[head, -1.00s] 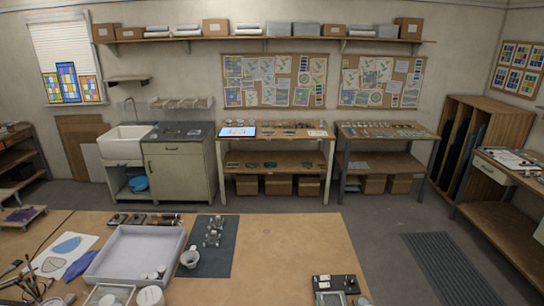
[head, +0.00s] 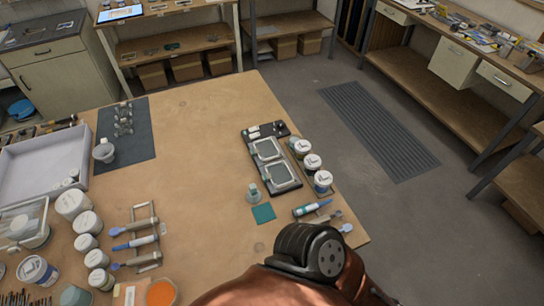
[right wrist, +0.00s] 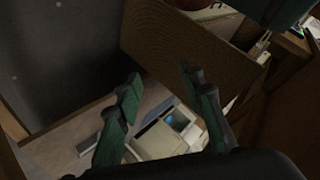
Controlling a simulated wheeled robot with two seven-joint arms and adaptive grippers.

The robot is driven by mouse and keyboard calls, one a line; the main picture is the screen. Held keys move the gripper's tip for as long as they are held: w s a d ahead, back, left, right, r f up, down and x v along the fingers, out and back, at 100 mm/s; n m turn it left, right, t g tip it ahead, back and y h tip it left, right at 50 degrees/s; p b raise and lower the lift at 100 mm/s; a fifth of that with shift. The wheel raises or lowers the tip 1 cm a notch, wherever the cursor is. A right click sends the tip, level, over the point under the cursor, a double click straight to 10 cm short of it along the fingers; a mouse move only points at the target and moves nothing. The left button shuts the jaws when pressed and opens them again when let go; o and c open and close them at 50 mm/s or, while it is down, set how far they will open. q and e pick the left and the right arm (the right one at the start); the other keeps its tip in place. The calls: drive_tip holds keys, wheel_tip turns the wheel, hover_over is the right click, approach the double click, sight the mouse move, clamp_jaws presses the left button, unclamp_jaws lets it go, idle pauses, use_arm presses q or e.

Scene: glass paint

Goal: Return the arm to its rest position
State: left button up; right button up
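My right gripper (right wrist: 160,78) shows in the right wrist view. Its two dark green fingers stand apart with nothing between them, so it is open and empty. A black joint and reddish-brown link of one of my arms (head: 315,252) rise at the bottom middle of the head view, by the table's front right edge. No gripper shows in the head view, and my left gripper is out of sight.
The wooden worktable (head: 215,170) has a clear middle. A black tray (head: 271,160) with two framed plates stands right, beside several lidded jars (head: 312,163). More jars (head: 85,222) and a grey tray (head: 35,160) crowd the left. A brown panel (right wrist: 185,50) is near the right gripper.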

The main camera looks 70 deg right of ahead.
drive_tip(key=w+d+f+n+g+h+p, duration=0.1)
drive_tip(key=w+d+f+n+g, duration=0.1)
drive_tip(key=f, duration=0.7)
drive_tip(key=w+d+f+n+g+h+p, duration=0.1)
drive_tip(key=d+f+n+g+h, duration=0.1)
drive_tip(key=f+g, duration=0.5)
drive_tip(key=shift+w+d+f+n+g+h, duration=0.35)
drive_tip(key=shift+d+f+n, duration=0.25)
drive_tip(key=shift+f+n, duration=0.85)
drive_tip(key=shift+f+m, duration=0.25)
